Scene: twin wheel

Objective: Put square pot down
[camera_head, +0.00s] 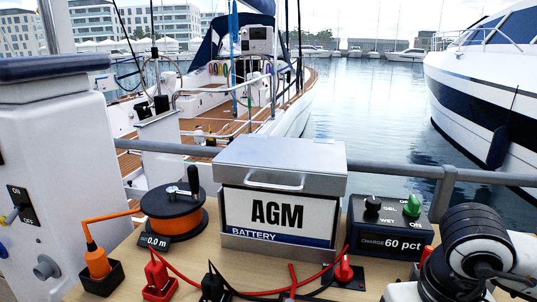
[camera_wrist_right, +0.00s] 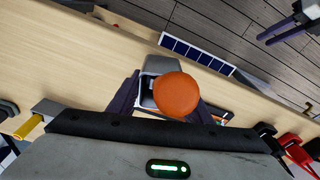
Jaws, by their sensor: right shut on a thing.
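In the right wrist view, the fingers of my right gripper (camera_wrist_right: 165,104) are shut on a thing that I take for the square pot. A round orange top (camera_wrist_right: 176,94) hides much of it. A grey, squarish body (camera_wrist_right: 160,66) shows behind the orange top. I cannot tell whether the two are one piece, or whether the held thing touches the table. In the head view, my right arm (camera_head: 470,250) comes in at the lower right, with its gripper out of frame. A dark purple two-pronged part (camera_wrist_right: 285,28), perhaps my left gripper, shows at the wrist view's top right.
The wooden table (camera_wrist_right: 70,60) has bare room left of the held thing. A blue panel (camera_wrist_right: 195,52) lies near its edge. Red plugs (camera_wrist_right: 295,148) are at right. In the head view, a battery box (camera_head: 277,195), orange reel (camera_head: 172,212) and charger (camera_head: 387,225) stand on the table.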

